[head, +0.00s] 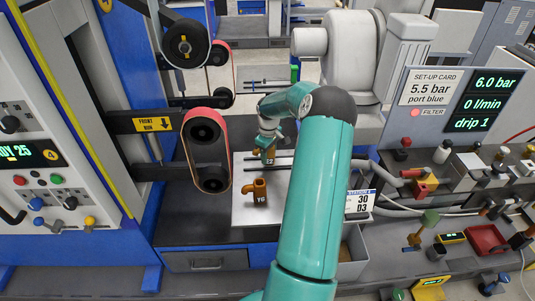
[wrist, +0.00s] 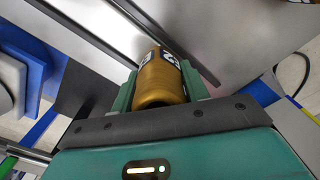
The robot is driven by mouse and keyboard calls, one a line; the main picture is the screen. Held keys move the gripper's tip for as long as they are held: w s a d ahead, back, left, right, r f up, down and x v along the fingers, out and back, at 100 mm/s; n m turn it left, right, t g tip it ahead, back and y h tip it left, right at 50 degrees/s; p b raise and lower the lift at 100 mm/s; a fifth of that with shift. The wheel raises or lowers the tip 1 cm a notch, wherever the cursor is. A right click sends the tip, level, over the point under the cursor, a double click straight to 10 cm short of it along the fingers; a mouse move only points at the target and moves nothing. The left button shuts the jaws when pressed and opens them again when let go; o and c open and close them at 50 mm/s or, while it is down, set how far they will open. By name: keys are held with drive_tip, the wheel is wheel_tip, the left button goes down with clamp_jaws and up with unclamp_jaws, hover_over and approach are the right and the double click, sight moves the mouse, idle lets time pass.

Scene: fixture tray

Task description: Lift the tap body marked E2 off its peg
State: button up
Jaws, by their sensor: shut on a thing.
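My gripper (head: 266,146) is over the tray (head: 240,213) in the head view, pointing down. It is shut on a brass tap body (head: 270,158) with a white-lettered dark label that seems to read E2. In the wrist view this tap body (wrist: 160,82) sits between the two green fingers of my gripper (wrist: 163,72), with part of its label showing. Its peg is hidden, and I cannot tell whether the tap body is seated or raised. A second brass tap body (head: 259,190) stands nearer on the tray; its label is too small to read surely.
A belt grinder with a red-edged belt (head: 205,150) stands close left of the tray. A station card (head: 360,203) is at the tray's right edge. Fittings and valves, including a red tray (head: 486,239), crowd the bench at right. Bare tray shows around the nearer tap body.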

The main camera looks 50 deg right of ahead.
drive_tip(key=shift+r, duration=0.15)
drive_tip(key=shift+r, duration=0.5)
wheel_tip(320, 180, up, 2)
drive_tip(key=shift+r, duration=0.1)
drive_tip(key=w+a+r, duration=0.2)
drive_tip(key=a+r, duration=0.7)
drive_tip(key=a, duration=0.5)
drive_tip(key=shift+r, duration=0.3)
